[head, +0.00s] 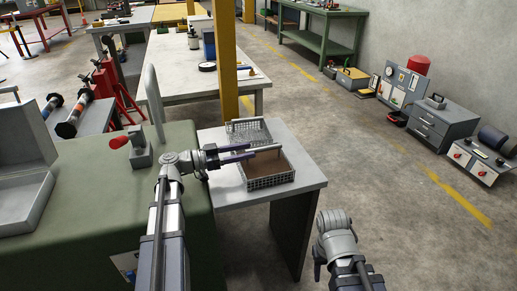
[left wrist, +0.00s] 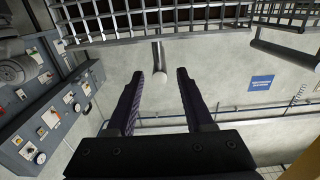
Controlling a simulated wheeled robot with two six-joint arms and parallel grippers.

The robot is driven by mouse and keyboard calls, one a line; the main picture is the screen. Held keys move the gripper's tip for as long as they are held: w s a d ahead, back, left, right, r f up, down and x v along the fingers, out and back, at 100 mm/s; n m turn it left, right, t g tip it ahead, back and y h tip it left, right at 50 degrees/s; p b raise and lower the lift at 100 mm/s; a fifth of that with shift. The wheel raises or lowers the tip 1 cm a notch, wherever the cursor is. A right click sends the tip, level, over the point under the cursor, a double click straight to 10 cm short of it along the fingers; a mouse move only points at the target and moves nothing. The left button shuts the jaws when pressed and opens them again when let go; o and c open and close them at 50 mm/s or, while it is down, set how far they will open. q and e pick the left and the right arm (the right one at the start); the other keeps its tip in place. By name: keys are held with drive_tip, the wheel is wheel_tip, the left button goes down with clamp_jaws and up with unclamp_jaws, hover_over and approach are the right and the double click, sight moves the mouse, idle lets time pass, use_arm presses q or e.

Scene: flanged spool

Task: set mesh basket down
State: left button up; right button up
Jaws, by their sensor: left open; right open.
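The mesh basket (head: 271,183) is a low grey wire box with a brown inside, on the pale tabletop of a small table (head: 230,198). A raised mesh part (head: 248,131) stands at its back. My left gripper (head: 250,152) is open over the basket's left side, beside a thin grey bar (head: 267,149). In the left wrist view, the basket's mesh (left wrist: 160,22) crosses the top, and a round-ended rod (left wrist: 159,70) shows between the open fingers (left wrist: 160,78), with gaps. My right arm's wrist (head: 336,236) is low, right of the table; its fingertips cannot be made out.
A yellow post (head: 226,65) rises behind the small table. A long workbench (head: 180,75) stands behind. Floor to the right is clear up to grey equipment units (head: 440,125).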

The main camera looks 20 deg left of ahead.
use_arm(q)
drive_tip(key=shift+v, duration=2.75)
